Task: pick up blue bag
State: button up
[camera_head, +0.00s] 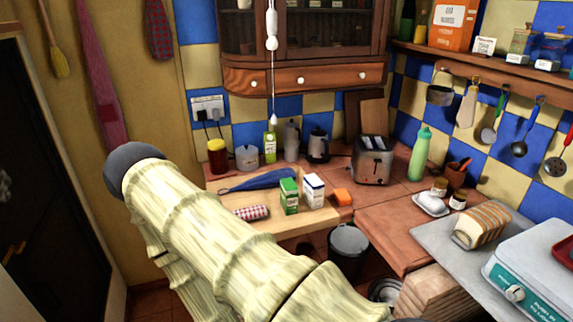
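A long, slim blue bag (262,181) lies on the wooden counter (308,219), behind the green and white cartons. It tapers to a thin tip at its left. Its right end sits near the white carton. My pale, ribbed arm crosses the lower left and middle of the view, in front of the counter. My gripper is not visible, so whether it is open or shut does not show.
A bucket (348,245) stands below the counter edge.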

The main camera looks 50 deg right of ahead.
aim_at(270, 180)
jog(key=z, duration=1.1)
